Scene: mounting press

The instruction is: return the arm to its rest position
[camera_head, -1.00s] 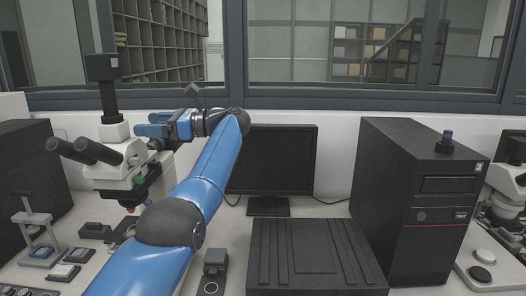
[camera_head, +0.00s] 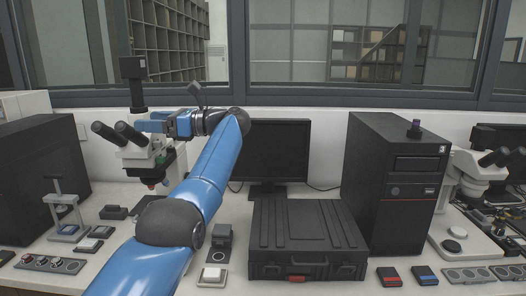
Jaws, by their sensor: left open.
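My left arm, blue with dark joints, comes in from the bottom left and reaches up over the bench. Its blue left gripper (camera_head: 152,122) is at the arm's far end, points left and is open, with nothing seen between its fingers. In the picture it overlaps the white and black microscope (camera_head: 135,148); I cannot tell whether they touch. A small mounting press (camera_head: 64,203) stands on the bench at the left, apart from the gripper. My right gripper is out of view.
A black case (camera_head: 305,230) lies shut mid-bench before a dark monitor (camera_head: 277,150). A black computer tower (camera_head: 398,190) stands to its right, with a second microscope (camera_head: 478,185) beyond. A black box (camera_head: 35,175) stands far left. Small blocks and trays lie along the front.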

